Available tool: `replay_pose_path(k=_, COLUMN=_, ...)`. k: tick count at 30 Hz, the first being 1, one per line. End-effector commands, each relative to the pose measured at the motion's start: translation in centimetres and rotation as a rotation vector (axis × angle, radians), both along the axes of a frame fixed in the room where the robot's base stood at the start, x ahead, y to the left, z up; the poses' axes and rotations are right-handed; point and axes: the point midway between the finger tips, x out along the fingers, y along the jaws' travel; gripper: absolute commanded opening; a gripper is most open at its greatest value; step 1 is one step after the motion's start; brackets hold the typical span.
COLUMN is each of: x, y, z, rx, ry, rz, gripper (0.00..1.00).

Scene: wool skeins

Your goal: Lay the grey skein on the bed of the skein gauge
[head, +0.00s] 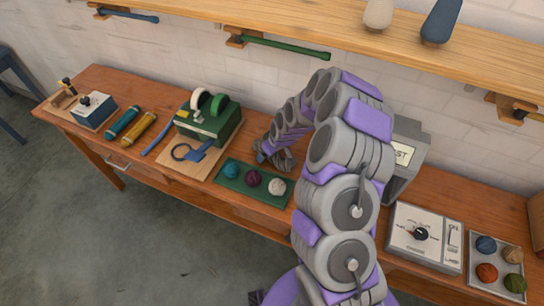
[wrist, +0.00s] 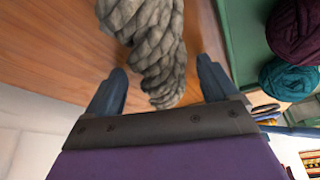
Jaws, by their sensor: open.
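The grey skein (wrist: 145,45), a twisted, rope-like hank, lies on the wooden bench in the wrist view. My gripper (wrist: 160,85) is open, with one blue-grey finger on each side of the skein's near end. I cannot tell whether the fingers touch it. In the head view my gripper (head: 273,157) is low over the bench behind the green tray, and I cannot make out the skein there. No device is clearly marked as the skein gauge; a green machine with round wheels (head: 208,118) and a blue-grey device on a wooden base (head: 92,110) stand to the left.
The green tray (head: 225,182) holds teal, maroon and cream wool balls beside my gripper. Teal and yellow rolls (head: 138,130) lie farther left. A grey box with a sign (head: 407,150), a dial box (head: 425,237) and a tray of balls (head: 497,265) stand right. A shelf (head: 300,22) overhangs the back.

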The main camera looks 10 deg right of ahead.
Motion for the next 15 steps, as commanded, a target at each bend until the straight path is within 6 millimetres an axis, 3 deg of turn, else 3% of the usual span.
replay_pose_path(k=5, x=0.02, y=-0.01, z=0.09, rx=0.0, ry=-0.001, rz=0.0, gripper=0.87)
replay_pose_path(k=15, x=0.02, y=-0.01, z=0.09, rx=0.001, ry=-0.001, rz=0.0, gripper=0.56)
